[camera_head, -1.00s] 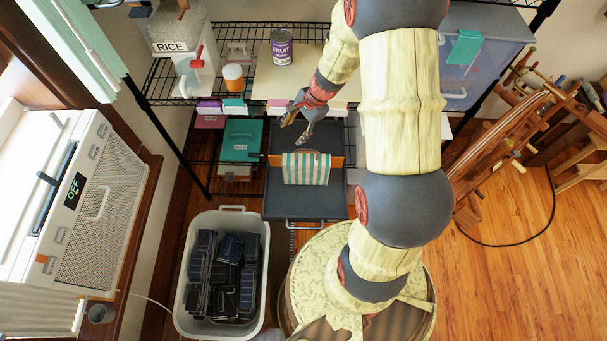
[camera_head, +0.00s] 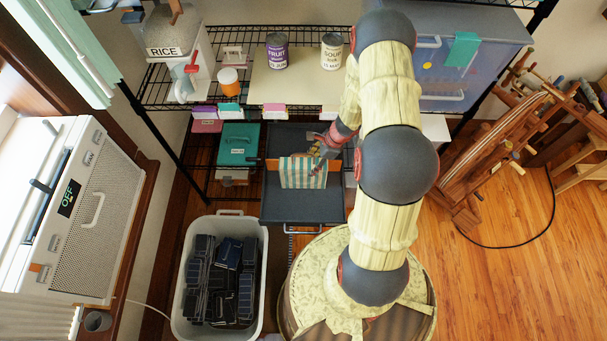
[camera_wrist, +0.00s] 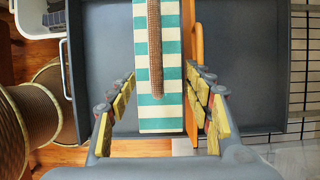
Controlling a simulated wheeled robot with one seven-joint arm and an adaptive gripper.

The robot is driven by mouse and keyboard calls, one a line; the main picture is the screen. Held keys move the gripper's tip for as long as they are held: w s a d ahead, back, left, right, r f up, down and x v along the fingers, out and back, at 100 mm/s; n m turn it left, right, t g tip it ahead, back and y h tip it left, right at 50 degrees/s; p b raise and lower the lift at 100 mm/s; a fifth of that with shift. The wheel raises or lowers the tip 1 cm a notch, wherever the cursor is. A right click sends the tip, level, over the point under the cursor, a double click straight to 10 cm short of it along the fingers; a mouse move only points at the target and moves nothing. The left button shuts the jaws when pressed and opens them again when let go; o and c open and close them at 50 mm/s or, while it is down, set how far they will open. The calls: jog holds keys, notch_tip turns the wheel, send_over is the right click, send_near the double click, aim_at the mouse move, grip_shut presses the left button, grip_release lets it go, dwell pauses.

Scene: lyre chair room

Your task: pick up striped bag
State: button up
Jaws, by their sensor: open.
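The striped bag (camera_head: 303,173), teal and white, stands in an open dark grey drawer (camera_head: 277,212) against an orange divider. In the wrist view the bag (camera_wrist: 157,110) shows from above, with a brown woven strip, perhaps its handle, along its top. My gripper (camera_head: 321,150) is at the bag's upper right edge in the head view, partly hidden by my arm. In the wrist view my gripper (camera_wrist: 162,100) is open, with one finger on each side of the bag. The orange divider (camera_wrist: 197,45) also lies between the fingers, close to the right one.
A wire shelf holds a fruit can (camera_head: 277,50), a soup can (camera_head: 331,52), an orange jar (camera_head: 229,81) and a rice bin (camera_head: 176,47). A teal box (camera_head: 238,144) is left of the drawer. A white bin (camera_head: 259,282) of dark blocks stands in front.

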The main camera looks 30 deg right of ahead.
jog(key=b+x, duration=0.2)
jog(key=x, duration=0.3)
jog(key=shift+s+d+f, duration=0.1)
jog(key=c, duration=1.2)
jog(key=shift+r, duration=0.2)
